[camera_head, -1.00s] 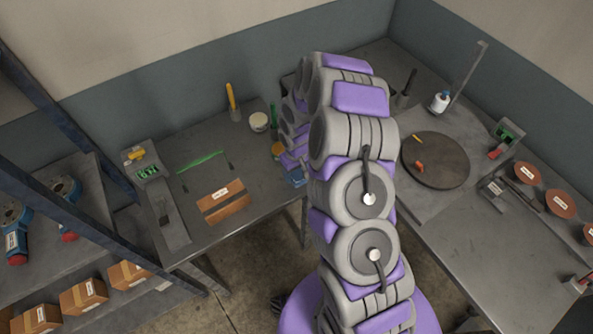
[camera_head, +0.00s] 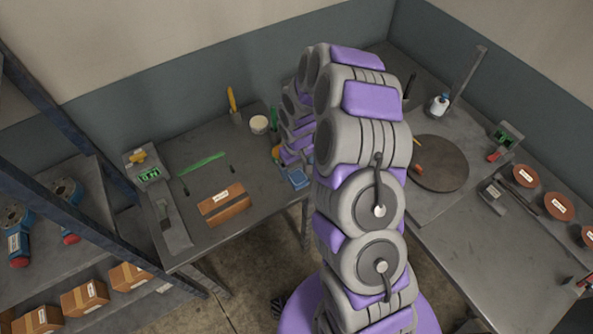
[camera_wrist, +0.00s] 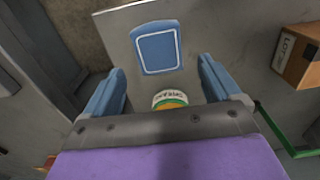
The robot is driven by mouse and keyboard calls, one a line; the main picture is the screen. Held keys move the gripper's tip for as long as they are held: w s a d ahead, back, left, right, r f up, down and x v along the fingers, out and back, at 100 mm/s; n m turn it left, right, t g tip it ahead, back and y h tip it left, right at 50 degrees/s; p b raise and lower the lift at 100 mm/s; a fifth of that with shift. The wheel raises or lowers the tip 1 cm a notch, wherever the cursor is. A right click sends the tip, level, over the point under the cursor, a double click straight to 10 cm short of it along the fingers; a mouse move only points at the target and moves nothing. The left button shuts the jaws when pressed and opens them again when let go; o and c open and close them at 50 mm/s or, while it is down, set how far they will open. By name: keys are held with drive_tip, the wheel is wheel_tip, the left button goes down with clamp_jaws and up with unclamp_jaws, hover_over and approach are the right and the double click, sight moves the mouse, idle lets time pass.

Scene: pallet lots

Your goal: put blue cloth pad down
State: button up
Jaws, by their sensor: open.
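The blue cloth pad (camera_wrist: 158,50) lies flat on the grey table in the wrist view, ahead of my gripper and between the lines of its fingers. It has a pale stitched border. In the head view the pad (camera_head: 298,179) lies near the right front edge of the left table, beside my arm. My gripper (camera_wrist: 162,80) is open, with its two blue fingers wide apart and nothing between their tips. In the head view my arm hides most of the gripper.
A round container with a printed label (camera_wrist: 170,98) stands near the gripper's palm. A cardboard box (camera_head: 223,203) lies on the same table, with a green strip (camera_head: 202,162) behind it. The table's front edge is close to the pad.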

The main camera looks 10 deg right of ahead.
sight(297, 175)
drive_tip(key=s+r, duration=0.3)
drive_tip(key=r, duration=0.5)
drive_tip(key=s+r, duration=0.3)
drive_tip(key=r, duration=0.6)
drive_tip(key=s+r+m, duration=0.1)
drive_tip(key=s+r, duration=0.3)
drive_tip(key=s, duration=0.5)
drive_tip(key=s+r+m+g, duration=0.1)
drive_tip(key=s+r, duration=0.3)
drive_tip(key=s, duration=0.6)
drive_tip(key=s+r+m, duration=0.1)
drive_tip(key=s+r, duration=0.4)
drive_tip(key=s, duration=0.5)
drive_tip(key=shift+m+g+p, duration=0.3)
drive_tip(key=shift+g+p, duration=0.1)
drive_tip(key=shift+p, duration=0.05)
drive_tip(key=shift+d+r, duration=0.1)
